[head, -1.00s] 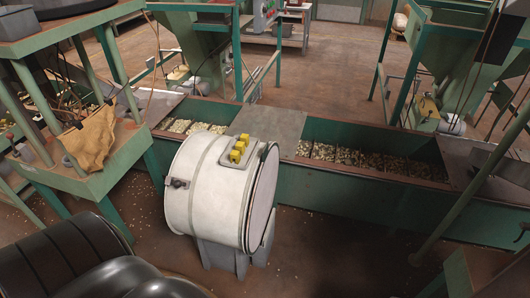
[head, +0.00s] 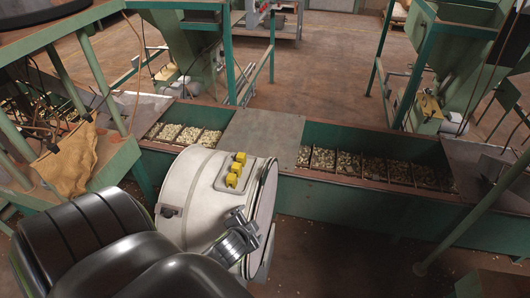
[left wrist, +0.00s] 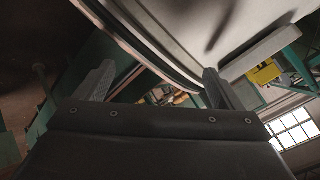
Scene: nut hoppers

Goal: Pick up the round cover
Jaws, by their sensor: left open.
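The round cover (head: 265,195) is the pale disc closing the right-facing end of the white drum (head: 190,185); it is seen nearly edge-on. My left gripper (head: 246,222) is at the lower front of the drum, close to the cover's rim, and hides part of it. In the left wrist view my left gripper (left wrist: 155,74) has its two fingers wide apart, with nothing held. The drum's curved white body and rim (left wrist: 150,45) run diagonally just beyond and between the fingers. I cannot tell whether a finger touches. My right gripper is not in view.
A panel with yellow knobs (head: 236,172) sits on top of the drum. Behind it runs a green trough (head: 340,135) with nuts in compartments and a flat grey plate (head: 262,138). A green stand with a tan cloth (head: 70,160) is at left.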

